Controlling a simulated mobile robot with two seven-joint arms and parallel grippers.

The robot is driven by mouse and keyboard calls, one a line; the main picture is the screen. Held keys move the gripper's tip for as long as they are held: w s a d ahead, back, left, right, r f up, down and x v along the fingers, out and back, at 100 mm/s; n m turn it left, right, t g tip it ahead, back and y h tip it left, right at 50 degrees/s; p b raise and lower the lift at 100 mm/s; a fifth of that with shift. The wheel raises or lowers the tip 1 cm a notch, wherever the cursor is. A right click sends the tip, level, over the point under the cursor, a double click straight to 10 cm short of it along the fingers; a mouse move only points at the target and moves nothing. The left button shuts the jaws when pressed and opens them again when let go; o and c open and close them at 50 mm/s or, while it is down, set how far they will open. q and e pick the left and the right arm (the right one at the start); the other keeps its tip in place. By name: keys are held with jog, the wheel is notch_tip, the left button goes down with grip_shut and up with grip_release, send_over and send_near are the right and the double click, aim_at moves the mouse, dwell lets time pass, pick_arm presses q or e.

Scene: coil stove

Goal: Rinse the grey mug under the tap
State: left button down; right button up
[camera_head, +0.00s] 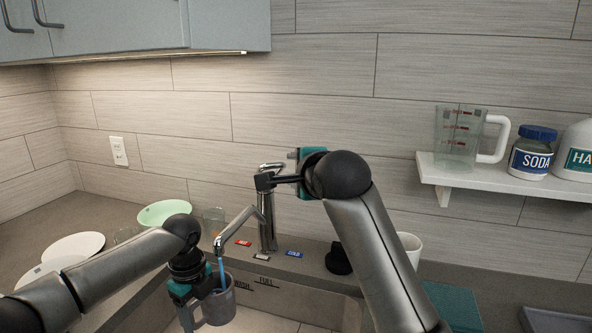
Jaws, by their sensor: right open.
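The grey mug (219,306) is under the tap at the left of the sink (290,303). My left gripper (196,298) is shut on the mug and holds it roughly upright. The metal tap (266,222) stands behind the sink, its spout (236,229) reaching left over the mug. A blue stream of water (222,273) runs from the spout into the mug's mouth. My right gripper (264,182) is open at the top of the tap, around or beside its lever (271,167); I cannot tell whether it touches. The mug's inside is mostly hidden.
Red (243,243) and blue "COLD" (294,254) labels flank the tap. White plates (74,246) and a green bowl (164,212) lie left. A white cup (411,246) stands behind my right arm. A shelf (490,180) at right holds a jug and containers.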

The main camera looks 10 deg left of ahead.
jog(key=shift+s+d+r, duration=0.15)
jog(key=shift+s+d, duration=0.15)
jog(key=shift+s, duration=0.15)
jog(key=shift+r+n, duration=0.1)
jog(key=shift+n, duration=0.2)
jog(key=c, duration=0.3)
jog(key=n, duration=0.2)
jog(key=n+t, duration=0.1)
jog(key=shift+w+r, duration=0.25)
jog(key=shift+r, duration=0.15)
jog(key=c, duration=0.3)
jog(key=shift+a+r+n+t, duration=0.1)
jog(key=shift+r+n+t, duration=0.2)
jog(key=shift+n, duration=0.8)
grip_shut()
jog(key=shift+w+a+r+n+t+y, duration=0.75)
jog(key=shift+w+a+n, duration=2.85)
jog(key=shift+n, duration=3.1)
jog(key=shift+t, duration=0.25)
jog(key=shift+d+f, duration=0.2)
jog(key=shift+f, duration=0.5)
jog(key=shift+d+f, duration=0.25)
jog(key=shift+f, duration=0.5)
jog(key=shift+d+f, duration=0.2)
jog(key=shift+f, duration=0.5)
